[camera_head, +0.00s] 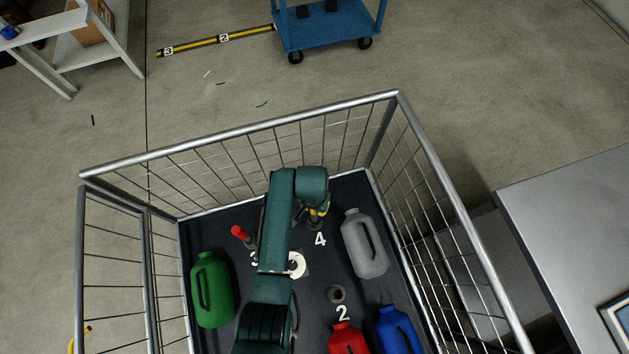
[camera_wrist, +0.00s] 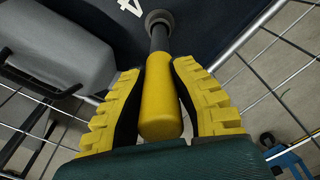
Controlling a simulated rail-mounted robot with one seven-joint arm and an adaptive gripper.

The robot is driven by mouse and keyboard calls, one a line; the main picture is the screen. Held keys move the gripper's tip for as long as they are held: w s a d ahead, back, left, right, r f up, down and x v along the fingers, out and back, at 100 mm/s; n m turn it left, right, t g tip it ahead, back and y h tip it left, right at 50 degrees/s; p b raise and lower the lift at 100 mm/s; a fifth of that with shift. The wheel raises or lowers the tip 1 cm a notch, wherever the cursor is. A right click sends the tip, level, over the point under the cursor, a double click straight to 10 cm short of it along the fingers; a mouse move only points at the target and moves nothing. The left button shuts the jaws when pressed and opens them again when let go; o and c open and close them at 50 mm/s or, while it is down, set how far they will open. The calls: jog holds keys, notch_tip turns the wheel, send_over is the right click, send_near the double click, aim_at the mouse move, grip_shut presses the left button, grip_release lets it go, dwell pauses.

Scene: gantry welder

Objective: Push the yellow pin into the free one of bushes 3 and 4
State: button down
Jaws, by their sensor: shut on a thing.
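My gripper (camera_wrist: 163,68) is shut on the yellow pin (camera_wrist: 160,108), with one yellow ribbed finger on each side of its handle. The pin's grey shaft runs to the round dark bush 4 (camera_wrist: 158,17) beside the white number 4. The shaft meets the bush mouth; I cannot tell how deep it sits. In the head view my gripper (camera_head: 321,208) is over bush 4 (camera_head: 314,225), and my arm partly covers it. A red pin (camera_head: 239,232) stands tilted in the picture at bush 3 (camera_head: 251,243), whose number is partly hidden by my arm.
The bushes are inside a wire-sided cage (camera_head: 245,127) with a dark floor. A grey jug (camera_head: 362,245) stands right of bush 4, a green jug (camera_head: 211,290) at left, red (camera_head: 347,338) and blue (camera_head: 396,330) jugs in front. Bush 2 (camera_head: 336,293) looks empty. A white ring (camera_head: 298,265) lies mid-floor.

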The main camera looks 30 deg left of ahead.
jog(key=shift+f+b, duration=1.6)
jog(key=shift+f, duration=0.8)
jog(key=c, duration=0.9)
grip_release()
jog(key=shift+c, duration=0.2)
jog(key=r, duration=1.2)
jog(key=shift+s, duration=0.25)
